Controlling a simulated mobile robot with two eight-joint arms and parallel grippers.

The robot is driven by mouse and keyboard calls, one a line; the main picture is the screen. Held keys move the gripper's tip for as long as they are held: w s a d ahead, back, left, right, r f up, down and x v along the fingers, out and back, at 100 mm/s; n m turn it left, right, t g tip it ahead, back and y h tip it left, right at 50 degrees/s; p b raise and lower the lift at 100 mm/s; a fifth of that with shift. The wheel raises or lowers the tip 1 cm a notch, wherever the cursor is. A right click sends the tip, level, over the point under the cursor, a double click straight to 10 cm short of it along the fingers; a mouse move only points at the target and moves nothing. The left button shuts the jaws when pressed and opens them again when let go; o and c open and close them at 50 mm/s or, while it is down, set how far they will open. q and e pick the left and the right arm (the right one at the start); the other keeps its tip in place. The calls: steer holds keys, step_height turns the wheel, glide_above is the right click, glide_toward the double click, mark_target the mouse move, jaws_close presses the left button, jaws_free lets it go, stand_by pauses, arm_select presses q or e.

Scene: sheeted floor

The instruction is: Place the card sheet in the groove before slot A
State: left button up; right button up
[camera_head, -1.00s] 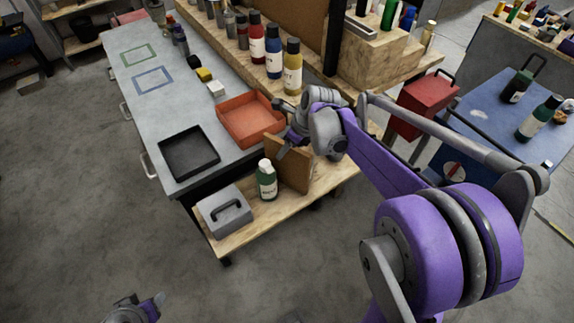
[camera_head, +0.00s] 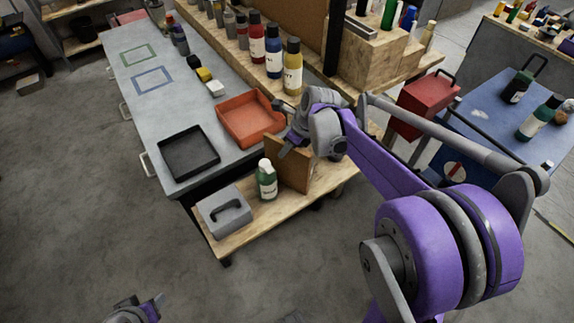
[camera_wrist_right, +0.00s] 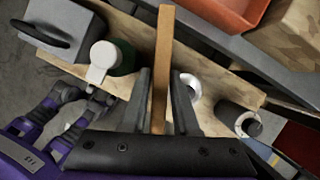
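The card sheet (camera_head: 296,173) is an upright brown panel over the wooden lower shelf, beside a green bottle (camera_head: 266,180). In the right wrist view the sheet (camera_wrist_right: 162,60) shows edge-on. My right gripper (camera_wrist_right: 161,85) has one finger close against each face of it and looks shut on it. In the head view the same gripper (camera_head: 288,142) is at the sheet's upper left part. Whether the sheet's lower edge touches the shelf I cannot tell. My left gripper (camera_head: 150,306) is at the bottom left, partly cut off. I cannot make out the groove or slot A.
A grey box with a handle (camera_head: 224,212) stands on the wooden shelf (camera_head: 250,232) left of the bottle. A black tray (camera_head: 213,166) and an orange tray (camera_head: 279,126) are on the grey bench (camera_head: 140,110). A red toolbox (camera_head: 420,108) stands at the right.

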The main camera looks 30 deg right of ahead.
jaws_close()
stand_by(1.1)
